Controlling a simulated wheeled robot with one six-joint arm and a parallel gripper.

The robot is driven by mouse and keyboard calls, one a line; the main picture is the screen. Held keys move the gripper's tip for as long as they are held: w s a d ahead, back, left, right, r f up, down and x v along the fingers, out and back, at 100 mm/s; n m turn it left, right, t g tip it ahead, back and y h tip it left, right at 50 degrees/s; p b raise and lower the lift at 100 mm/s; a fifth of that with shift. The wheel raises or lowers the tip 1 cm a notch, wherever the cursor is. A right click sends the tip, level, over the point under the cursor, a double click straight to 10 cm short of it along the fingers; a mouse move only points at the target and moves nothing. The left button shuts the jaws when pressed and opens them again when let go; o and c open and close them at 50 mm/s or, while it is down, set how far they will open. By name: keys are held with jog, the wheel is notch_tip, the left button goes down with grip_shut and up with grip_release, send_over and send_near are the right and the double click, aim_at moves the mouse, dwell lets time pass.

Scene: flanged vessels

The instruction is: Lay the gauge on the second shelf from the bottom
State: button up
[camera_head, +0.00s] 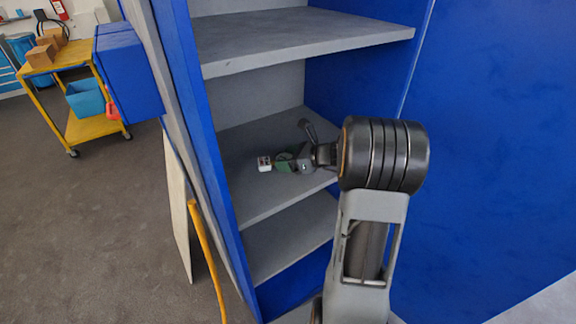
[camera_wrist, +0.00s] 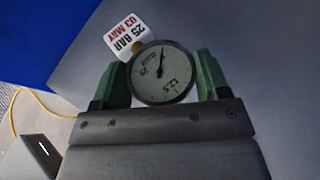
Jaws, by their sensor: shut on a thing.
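The gauge (camera_wrist: 162,73) has a round white dial with a dark rim and a white tag (camera_wrist: 127,37) reading "25 BAR 03 MAY". My gripper (camera_wrist: 165,78) is shut on it, with one green finger at each side of the dial. In the head view my gripper (camera_head: 284,161) is inside the blue cabinet, over a grey middle shelf (camera_head: 250,199). The tag (camera_head: 264,164) shows there at its tip; the dial is too small to make out. I cannot tell whether the gauge touches the shelf.
Another grey shelf (camera_head: 290,240) lies below and a higher one (camera_head: 300,40) above my gripper. The cabinet's blue side panel (camera_head: 183,100) stands at left. The middle shelf looks bare around the gripper. A yellow cart (camera_head: 85,128) stands far left.

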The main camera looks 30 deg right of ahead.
jog(key=shift+w+d+f, duration=0.1)
jog(key=shift+w+f, duration=0.15)
jog(key=shift+f, duration=0.05)
jog(key=f, duration=0.2)
jog(key=shift+w+d+f+p, duration=0.15)
jog(key=shift+w+f+p, duration=0.1)
jog(key=shift+f+p, duration=0.15)
jog(key=shift+f, duration=0.4)
